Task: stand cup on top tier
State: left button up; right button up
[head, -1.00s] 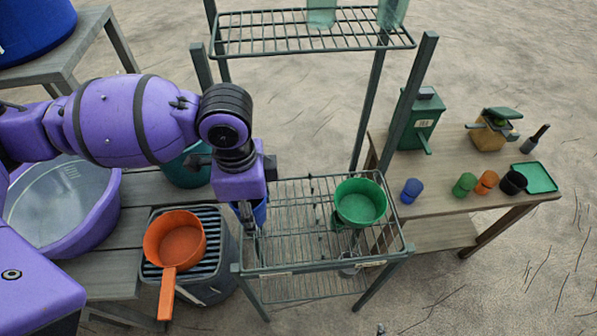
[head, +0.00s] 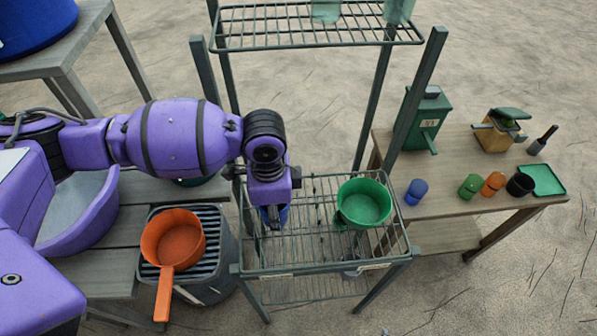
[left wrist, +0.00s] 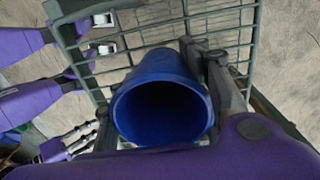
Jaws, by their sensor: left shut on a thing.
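My left gripper (head: 270,218) is shut on a blue cup (head: 280,213), over the left part of the wire rack's middle tier (head: 315,247). The gripper hides most of the cup in the head view. In the left wrist view the cup (left wrist: 163,112) shows its dark open mouth toward the camera, with a gripper finger along its right side. I cannot tell whether the cup touches the wires. The higher wire tier (head: 290,42) carries two pale green glasses (head: 326,10) at its back. My right gripper is not in view.
A green pot (head: 364,203) stands on the middle tier, right of the cup. The right table (head: 440,207) holds several small cups, a green box and a green tray. Rack posts stand close around my arm.

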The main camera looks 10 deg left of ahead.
pick_arm(q)
jog(key=shift+f, duration=0.2)
jog(key=o, duration=1.2)
jog(key=shift+r, duration=0.1)
